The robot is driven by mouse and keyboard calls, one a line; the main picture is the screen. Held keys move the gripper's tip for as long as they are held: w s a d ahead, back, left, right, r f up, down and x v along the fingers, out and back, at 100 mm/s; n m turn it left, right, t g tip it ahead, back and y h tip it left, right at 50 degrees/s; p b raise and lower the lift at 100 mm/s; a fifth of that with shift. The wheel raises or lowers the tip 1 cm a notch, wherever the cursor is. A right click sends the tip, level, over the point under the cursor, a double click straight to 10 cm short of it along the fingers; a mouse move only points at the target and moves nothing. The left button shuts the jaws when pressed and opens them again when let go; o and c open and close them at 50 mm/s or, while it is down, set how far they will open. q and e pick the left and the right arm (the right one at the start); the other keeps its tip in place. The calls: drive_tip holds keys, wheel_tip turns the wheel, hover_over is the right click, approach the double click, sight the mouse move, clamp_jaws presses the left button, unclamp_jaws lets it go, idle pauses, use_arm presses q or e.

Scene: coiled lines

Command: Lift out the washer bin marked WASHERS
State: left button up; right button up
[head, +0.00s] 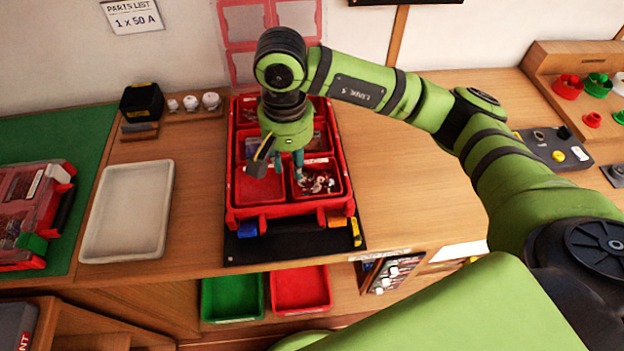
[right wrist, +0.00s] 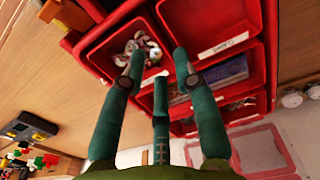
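A red case (head: 342,160) holds several red bins. Its front right bin (head: 318,183) contains small mixed metal pieces; this bin also shows in the right wrist view (right wrist: 120,50). A pale label strip lies at its back edge, too small to read, so I cannot tell whether it says WASHERS. My right gripper (head: 289,166) points down over the case, near this bin's left and back edges. In the right wrist view its three teal fingers (right wrist: 160,68) are spread, with nothing between them. Whether they touch a bin is unclear. My left gripper is not in view.
An empty white tray (head: 92,250) stands left of the case. A green mat (head: 75,140) carries another red case (head: 15,210). A green bin (head: 232,318) and a red bin (head: 300,308) sit below the tabletop.

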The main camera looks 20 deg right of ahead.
sight(315, 182)
drive_tip(key=shift+f+p, duration=0.65)
drive_tip(key=shift+f, duration=0.15)
drive_tip(key=shift+f+p, duration=0.55)
drive_tip(key=shift+f, duration=0.1)
wheel_tip(315, 182, down, 3)
drive_tip(key=shift+s+p, duration=0.1)
drive_tip(key=shift+p, duration=0.35)
drive_tip(key=shift+w+d+f, duration=0.1)
drive_tip(key=shift+w+f, duration=0.1)
drive_tip(key=shift+w, duration=0.1)
clamp_jaws()
drive_tip(key=shift+s+r, duration=0.1)
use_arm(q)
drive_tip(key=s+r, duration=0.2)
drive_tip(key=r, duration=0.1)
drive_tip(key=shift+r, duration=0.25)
